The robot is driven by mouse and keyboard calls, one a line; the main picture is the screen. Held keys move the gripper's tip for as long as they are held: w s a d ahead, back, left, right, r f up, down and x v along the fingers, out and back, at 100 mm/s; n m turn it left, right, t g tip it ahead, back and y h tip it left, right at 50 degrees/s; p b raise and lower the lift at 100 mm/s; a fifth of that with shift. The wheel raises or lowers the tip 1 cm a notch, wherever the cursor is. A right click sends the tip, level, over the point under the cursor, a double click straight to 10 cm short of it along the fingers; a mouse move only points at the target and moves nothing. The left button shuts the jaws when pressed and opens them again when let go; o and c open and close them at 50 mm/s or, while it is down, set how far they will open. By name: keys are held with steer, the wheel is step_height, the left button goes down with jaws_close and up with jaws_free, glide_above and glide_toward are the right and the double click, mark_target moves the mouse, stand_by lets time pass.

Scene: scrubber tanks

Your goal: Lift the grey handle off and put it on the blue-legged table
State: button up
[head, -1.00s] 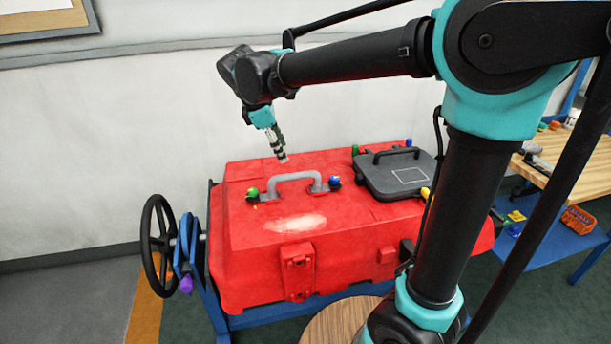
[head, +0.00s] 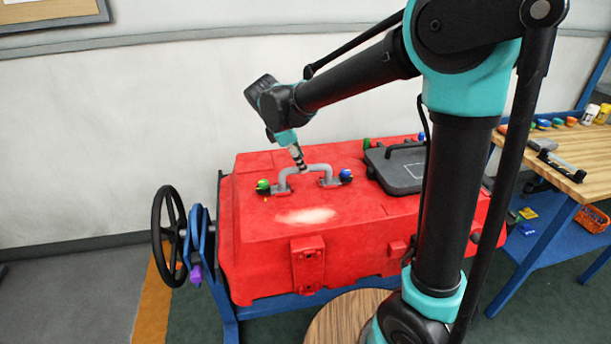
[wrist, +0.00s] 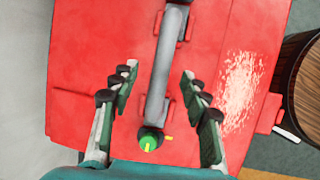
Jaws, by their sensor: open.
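The grey handle (head: 307,172) stands on top of the red tank (head: 262,232), with a green knob (head: 262,187) at its left foot and a blue knob (head: 346,175) at its right foot. My gripper (head: 303,166) is above the handle, pointing down. In the wrist view my gripper (wrist: 157,78) is open, with one finger on each side of the handle bar (wrist: 165,75). I cannot tell whether the fingertips reach down to bar height. The blue-legged table (head: 550,172) has a wooden top and stands at the right.
A dark hatch lid (head: 400,172) with its own handle lies on the tank's right part, partly behind my arm. A black handwheel (head: 169,236) is at the left. Several small items and a grey-barred object (head: 561,165) are on the table. A round wooden top (head: 335,318) is in front.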

steer(key=x, duration=0.5)
steer(key=shift+s+f, duration=0.1)
steer(key=shift+f, duration=0.05)
steer(key=shift+f, duration=0.25)
stand_by(0.5)
jaws_close()
stand_by(0.5)
